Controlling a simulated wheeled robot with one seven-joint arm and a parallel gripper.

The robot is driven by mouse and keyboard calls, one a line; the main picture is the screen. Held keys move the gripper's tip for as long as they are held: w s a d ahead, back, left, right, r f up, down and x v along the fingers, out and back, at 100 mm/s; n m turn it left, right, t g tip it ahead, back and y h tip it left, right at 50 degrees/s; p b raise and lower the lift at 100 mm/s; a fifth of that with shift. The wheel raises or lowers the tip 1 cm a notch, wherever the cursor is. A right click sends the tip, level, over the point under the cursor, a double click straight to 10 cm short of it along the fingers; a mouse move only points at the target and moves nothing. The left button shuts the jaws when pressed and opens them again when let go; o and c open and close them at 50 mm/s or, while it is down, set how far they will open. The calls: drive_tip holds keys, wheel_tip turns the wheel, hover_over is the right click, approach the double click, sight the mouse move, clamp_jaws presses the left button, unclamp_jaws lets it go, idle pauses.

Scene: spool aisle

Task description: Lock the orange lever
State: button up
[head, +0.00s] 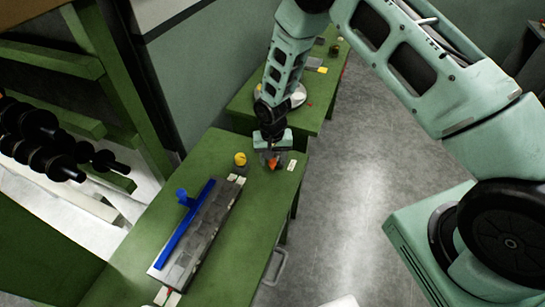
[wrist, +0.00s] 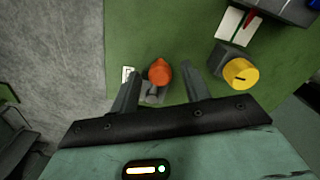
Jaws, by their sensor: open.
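The orange lever (head: 273,163) is on a small grey base on the green table. In the wrist view the orange lever (wrist: 160,72) shows its rounded top between and slightly beyond my fingertips. My gripper (head: 271,152) is right above the lever in the head view, hiding part of it. In the wrist view my gripper (wrist: 160,78) is open, with one finger on each side of the lever and a gap to each. I cannot tell how far down the fingers reach beside the lever, or whether it is locked.
A yellow knob (head: 240,159) on a dark base stands left of the lever; it also shows in the wrist view (wrist: 240,73). A grey fixture with a blue bar (head: 188,224) lies along the green table (head: 238,262). Black spools (head: 40,140) hang at the left.

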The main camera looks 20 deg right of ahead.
clamp_jaws()
drive_tip(key=shift+s+d, duration=0.1)
drive_tip(key=d+n+b, duration=0.1)
drive_tip(key=n, duration=0.1)
drive_tip(key=s+n+b, duration=0.1)
drive_tip(key=b, duration=0.1)
drive_tip(key=shift+d+f+n, duration=0.15)
drive_tip(key=shift+d+n, duration=0.2)
drive_tip(key=shift+n, duration=0.05)
drive_tip(key=d+n, duration=0.1)
drive_tip(key=n, duration=0.1)
drive_tip(key=d+n+b, duration=0.1)
drive_tip(key=shift+s+n, duration=0.15)
drive_tip(key=shift+n, duration=0.25)
drive_tip(key=d+n, duration=0.1)
drive_tip(key=n, duration=0.1)
drive_tip(key=d+n+b, duration=0.1)
drive_tip(key=n, duration=0.1)
drive_tip(key=shift+w+d, duration=0.2)
drive_tip(key=shift+d, duration=0.05)
drive_tip(key=shift+w+d+r+n+b, duration=0.1)
drive_tip(key=shift+w+d+n, duration=0.15)
drive_tip(key=shift+n, duration=0.45)
drive_tip(key=shift+w+d+r+n+b, duration=0.15)
drive_tip(key=shift+d+n, duration=0.2)
drive_tip(key=shift+n, duration=0.35)
drive_tip(key=shift+w+d+f+n+b, duration=0.15)
drive_tip(key=shift+d+n, duration=0.15)
drive_tip(key=shift+n, duration=0.4)
drive_tip(key=shift+r, duration=0.1)
